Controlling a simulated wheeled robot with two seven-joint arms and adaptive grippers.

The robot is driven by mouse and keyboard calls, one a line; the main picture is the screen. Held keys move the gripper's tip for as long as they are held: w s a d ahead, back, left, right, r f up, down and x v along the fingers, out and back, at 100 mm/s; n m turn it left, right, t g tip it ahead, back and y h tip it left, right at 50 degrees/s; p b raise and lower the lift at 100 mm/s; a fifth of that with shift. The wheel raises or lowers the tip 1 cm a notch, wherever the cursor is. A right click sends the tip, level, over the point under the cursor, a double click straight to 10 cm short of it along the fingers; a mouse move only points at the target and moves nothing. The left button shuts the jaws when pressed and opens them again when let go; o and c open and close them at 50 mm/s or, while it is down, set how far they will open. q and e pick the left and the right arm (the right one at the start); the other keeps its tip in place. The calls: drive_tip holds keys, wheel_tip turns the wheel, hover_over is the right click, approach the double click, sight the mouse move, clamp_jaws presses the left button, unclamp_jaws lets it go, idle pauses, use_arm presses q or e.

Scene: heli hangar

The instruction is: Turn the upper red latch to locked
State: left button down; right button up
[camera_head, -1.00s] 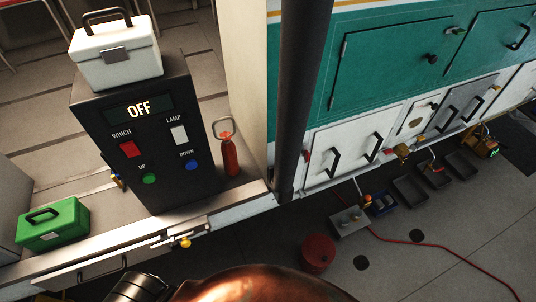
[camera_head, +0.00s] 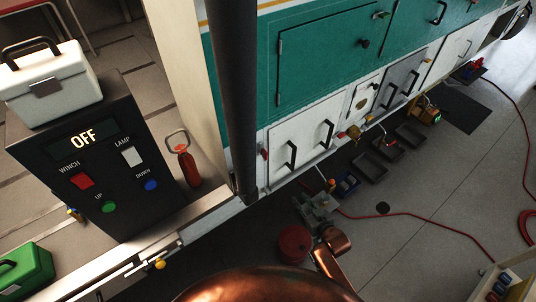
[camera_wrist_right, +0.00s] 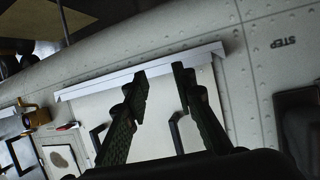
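A small red latch (camera_head: 265,154) shows at the left edge of the white double-handled door (camera_head: 305,143), low on the vehicle's side. It is too small to tell its turned position. A small red part (camera_wrist_right: 68,126) shows left of a white panel in the right wrist view; I cannot tell if it is the same latch. My right gripper (camera_head: 316,208) is at the end of a copper arm, below that door in the head view and apart from the latch. In the right wrist view its dark fingers (camera_wrist_right: 160,76) are spread and empty, in front of the white panel. My left gripper is out of view.
A black control box (camera_head: 112,165) with an OFF display stands at left, beside a red bottle (camera_head: 189,167). A dark post (camera_head: 236,100) rises left of the door. A red can (camera_head: 295,245) and dark trays (camera_head: 370,167) are on the floor. Floor at right is mostly clear.

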drive_tip(key=a+r+n+t+y, duration=0.1)
drive_tip(key=a+r, duration=0.2)
drive_tip(key=r, duration=0.5)
drive_tip(key=a+r+n+t+y, duration=0.1)
drive_tip(key=a+r+y, duration=0.15)
drive_tip(key=r, duration=0.65)
drive_tip(key=y, duration=0.2)
approach(266, 154)
drive_tip(key=x, duration=0.2)
drive_tip(key=shift+n+h, duration=0.25)
drive_tip(key=shift+n, duration=0.05)
drive_tip(key=p+x, duration=0.1)
drive_tip(key=x, duration=0.5)
drive_tip(key=shift+w+a, duration=0.1)
drive_tip(key=shift+w, duration=0.05)
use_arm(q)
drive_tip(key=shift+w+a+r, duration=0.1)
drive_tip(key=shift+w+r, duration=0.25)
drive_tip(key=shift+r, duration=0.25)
use_arm(e)
drive_tip(key=shift+w+a, duration=0.3)
drive_tip(key=shift+w, duration=0.2)
drive_tip(key=shift+c, duration=0.5)
clamp_jaws()
